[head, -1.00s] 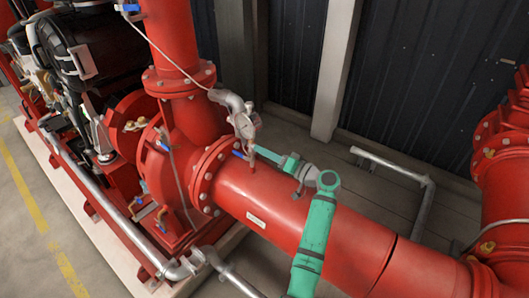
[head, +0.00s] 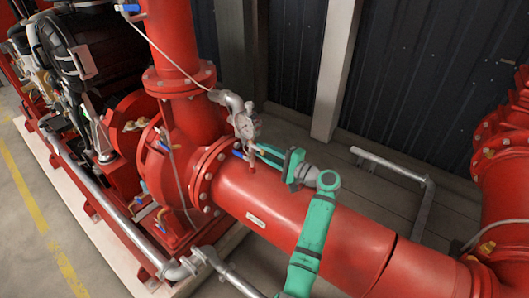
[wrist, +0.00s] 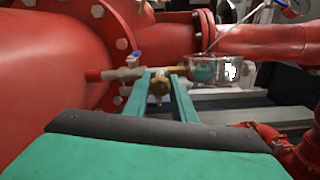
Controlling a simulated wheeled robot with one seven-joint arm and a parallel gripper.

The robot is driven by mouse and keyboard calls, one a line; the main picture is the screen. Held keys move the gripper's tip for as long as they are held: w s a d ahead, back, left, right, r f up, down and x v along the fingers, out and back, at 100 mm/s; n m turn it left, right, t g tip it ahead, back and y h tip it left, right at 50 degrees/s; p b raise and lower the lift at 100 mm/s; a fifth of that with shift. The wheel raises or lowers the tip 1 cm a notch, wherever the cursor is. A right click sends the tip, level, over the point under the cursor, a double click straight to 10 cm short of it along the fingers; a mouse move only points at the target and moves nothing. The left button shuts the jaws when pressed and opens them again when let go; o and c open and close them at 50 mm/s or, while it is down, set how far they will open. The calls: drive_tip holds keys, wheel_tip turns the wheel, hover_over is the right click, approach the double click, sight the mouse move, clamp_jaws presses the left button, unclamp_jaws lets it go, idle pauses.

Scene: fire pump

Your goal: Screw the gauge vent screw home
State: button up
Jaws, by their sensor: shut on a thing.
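The round pressure gauge (head: 244,126) stands on a small pipe fitting above the big red pipe. In the wrist view the gauge (wrist: 216,70) is seen edge-on at right of the fingertips. A small brass piece (wrist: 159,86), which looks like the vent screw, sits between the fingertips in line with the brass gauge fitting (wrist: 180,69). My gripper (wrist: 160,80) is shut on it, one green finger at each side. In the head view my gripper (head: 262,152) reaches from the right to just below the gauge; the screw is too small to make out there.
A blue-handled valve (head: 238,154) is close left of the fingertips; it also shows in the wrist view (wrist: 133,58). The big red pipe (head: 285,215) runs under my arm. A bolted flange (head: 207,178) is at left. A grey pipe rail (head: 395,170) stands behind at right.

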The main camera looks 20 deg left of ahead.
drive_tip(key=m, duration=0.4)
drive_tip(key=shift+w+r+m, duration=0.15)
drive_tip(key=shift+r+m, duration=0.05)
drive_tip(key=shift+m, duration=1.7)
drive_tip(key=shift+f+m, duration=0.1)
drive_tip(key=shift+m, duration=0.2)
drive_tip(key=o, duration=1.1)
drive_tip(key=shift+f, duration=0.1)
drive_tip(key=shift+c, duration=0.2)
drive_tip(key=v, duration=1.1)
drive_tip(key=shift+a, duration=0.1)
